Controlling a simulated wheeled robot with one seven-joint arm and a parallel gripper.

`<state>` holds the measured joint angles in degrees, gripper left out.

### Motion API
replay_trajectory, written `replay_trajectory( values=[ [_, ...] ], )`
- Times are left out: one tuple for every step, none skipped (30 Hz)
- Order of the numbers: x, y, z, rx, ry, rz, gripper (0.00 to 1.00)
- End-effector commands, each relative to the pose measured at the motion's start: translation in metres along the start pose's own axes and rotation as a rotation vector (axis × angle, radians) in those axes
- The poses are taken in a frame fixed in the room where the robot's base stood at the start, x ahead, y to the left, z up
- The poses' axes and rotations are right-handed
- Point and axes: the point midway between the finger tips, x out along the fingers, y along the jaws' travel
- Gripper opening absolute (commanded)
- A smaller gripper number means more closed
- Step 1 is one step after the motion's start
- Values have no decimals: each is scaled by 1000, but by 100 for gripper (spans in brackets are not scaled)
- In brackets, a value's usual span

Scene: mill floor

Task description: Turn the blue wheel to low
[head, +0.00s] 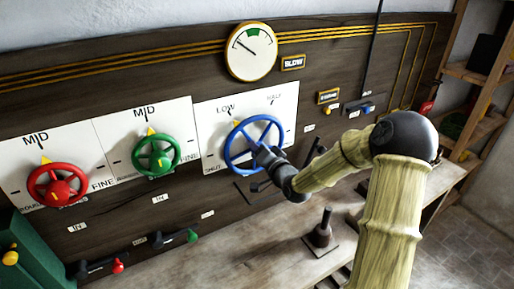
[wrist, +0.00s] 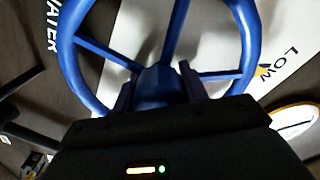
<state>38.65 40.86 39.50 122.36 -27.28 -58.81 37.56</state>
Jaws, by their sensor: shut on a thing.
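The blue wheel (head: 238,134) is mounted on a white dial plate on the dark panel. The plate reads LOW at its upper left, FULL at its upper right and SHUT at its lower left. The wheel's yellow pointer (head: 236,122) is at the top rim, close to the LOW mark. In the wrist view the yellow pointer (wrist: 262,71) also sits beside the word LOW. My gripper (head: 262,156) is at the wheel's middle. In the wrist view its two fingers are shut on the hub of the blue wheel (wrist: 158,82), partly hiding it.
A green wheel (head: 138,156) and a red wheel (head: 44,187) are on plates to the left, both pointing near MID. A round gauge (head: 251,51) hangs above. A dark lever (head: 322,231) stands on the ledge below my arm. Small levers sit at lower left.

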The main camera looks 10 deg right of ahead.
Motion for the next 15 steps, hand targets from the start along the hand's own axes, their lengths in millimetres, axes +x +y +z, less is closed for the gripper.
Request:
replay_trajectory(
  values=[
    [0, 0, 0, 13, -1, 1, 20],
    [0, 0, 1, 19, -1, 1, 20],
    [0, 0, 1, 25, -1, 1, 20],
    [0, 1, 1, 28, -1, 1, 20],
    [0, 1, 1, 31, -1, 1, 20],
    [0, 1, 1, 33, -1, 1, 20],
    [0, 1, 1, 34, -1, 1, 20],
    [0, 1, 1, 35, -1, 1, 20],
    [0, 1, 1, 35, -1, 1, 20],
    [0, 1, 1, 35, -1, 1, 20],
    [0, 1, 1, 35, -1, 1, 20],
    [0, 1, 1, 35, -1, 1, 20],
    [0, 1, 1, 35, -1, 1, 20],
    [0, 1, 1, 34, -1, 1, 20],
    [0, 1, 1, 34, -1, 1, 20]
  ],
)
